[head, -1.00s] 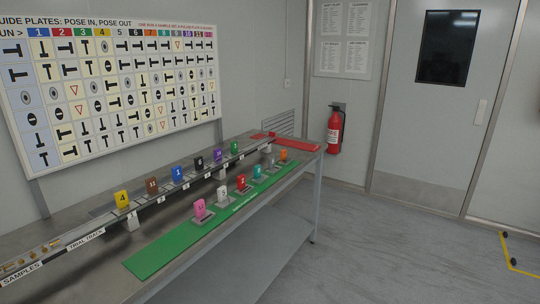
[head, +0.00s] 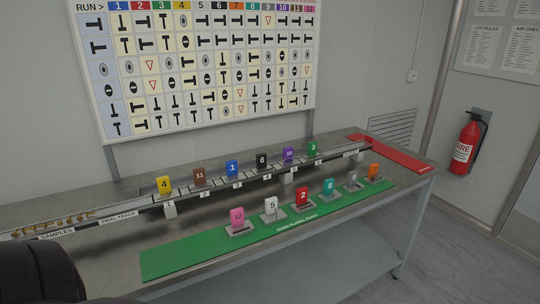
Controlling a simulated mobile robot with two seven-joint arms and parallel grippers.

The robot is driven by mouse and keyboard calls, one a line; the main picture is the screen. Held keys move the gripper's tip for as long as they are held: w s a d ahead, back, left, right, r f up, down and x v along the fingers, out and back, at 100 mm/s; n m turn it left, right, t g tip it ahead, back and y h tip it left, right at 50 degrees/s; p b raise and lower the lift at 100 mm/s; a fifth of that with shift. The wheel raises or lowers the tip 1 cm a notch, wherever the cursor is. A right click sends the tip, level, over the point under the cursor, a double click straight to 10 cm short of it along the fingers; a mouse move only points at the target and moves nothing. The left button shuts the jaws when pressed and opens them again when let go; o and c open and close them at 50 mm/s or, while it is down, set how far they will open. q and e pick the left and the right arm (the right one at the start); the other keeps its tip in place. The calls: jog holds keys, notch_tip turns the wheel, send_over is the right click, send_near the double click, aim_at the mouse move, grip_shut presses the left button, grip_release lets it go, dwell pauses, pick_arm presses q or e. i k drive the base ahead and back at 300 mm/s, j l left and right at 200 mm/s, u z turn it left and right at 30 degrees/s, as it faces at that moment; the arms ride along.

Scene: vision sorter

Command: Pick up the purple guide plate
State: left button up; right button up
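The purple guide plate (head: 288,154), marked 10, stands upright on the trial track (head: 222,190) at the back of the table. It is between the black plate 6 (head: 262,160) on its left and the green plate 3 (head: 313,149) on its right. Neither gripper shows in the head view. A dark rounded shape at the lower left corner hides part of the table's near left end.
On a green mat (head: 160,262) in front stand pink (head: 237,216), white (head: 270,205), red (head: 303,196), teal (head: 328,186), grey and orange (head: 373,171) plates. A red mat (head: 398,157) lies at the right end. A chart (head: 205,65) hangs behind.

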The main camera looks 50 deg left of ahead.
aim_at(288, 161)
jog(key=i+l+u, duration=0.1)
jog(key=u, duration=0.3)
jog(key=i+l+u, duration=0.15)
jog(key=u, duration=0.2)
jog(key=i+l+u, duration=0.2)
jog(key=u, duration=0.2)
jog(key=i+l+u, duration=0.15)
jog(key=u, duration=0.25)
jog(key=i+l+u, duration=0.1)
jog(key=u, duration=0.3)
jog(key=i+l+u, duration=0.1)
jog(key=l+u, duration=0.15)
jog(key=u, duration=0.15)
